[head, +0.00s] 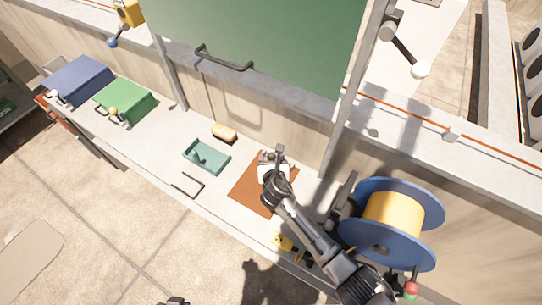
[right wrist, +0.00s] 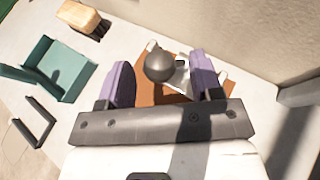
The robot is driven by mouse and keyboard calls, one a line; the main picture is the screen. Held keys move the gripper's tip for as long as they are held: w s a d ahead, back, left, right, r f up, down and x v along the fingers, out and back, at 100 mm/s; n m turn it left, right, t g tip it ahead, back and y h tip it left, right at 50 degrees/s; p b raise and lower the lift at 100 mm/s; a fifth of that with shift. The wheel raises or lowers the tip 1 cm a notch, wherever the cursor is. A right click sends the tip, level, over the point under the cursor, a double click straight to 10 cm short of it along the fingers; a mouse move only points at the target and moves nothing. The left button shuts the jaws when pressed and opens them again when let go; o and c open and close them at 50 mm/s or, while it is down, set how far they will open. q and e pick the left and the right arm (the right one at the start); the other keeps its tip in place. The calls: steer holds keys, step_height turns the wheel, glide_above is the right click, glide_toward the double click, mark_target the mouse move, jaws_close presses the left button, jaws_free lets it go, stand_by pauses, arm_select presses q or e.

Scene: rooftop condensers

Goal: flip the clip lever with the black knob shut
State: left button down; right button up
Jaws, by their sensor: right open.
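A round dark grey-black knob (right wrist: 158,65) shows between the purple fingers of my right gripper (right wrist: 160,80) in the right wrist view. Light metal parts of the clip (right wrist: 181,78) show beside and behind the knob, on a brown mat (head: 250,192). My right gripper (head: 272,160) is open over the mat in the head view. I cannot tell whether a finger touches the knob. In the head view the gripper and arm hide most of the clip. A small dark part at the bottom edge may be my left gripper (head: 175,301); its jaws cannot be made out.
A teal tray (head: 190,166) and a wood-backed brush (head: 224,132) lie left of the mat. A big cable spool (head: 393,215) stands at the right. A yellow tool (head: 283,241) lies near the front edge.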

steer(key=shift+b+x, duration=0.5)
steer(key=shift+x, duration=1.1)
jaws_close()
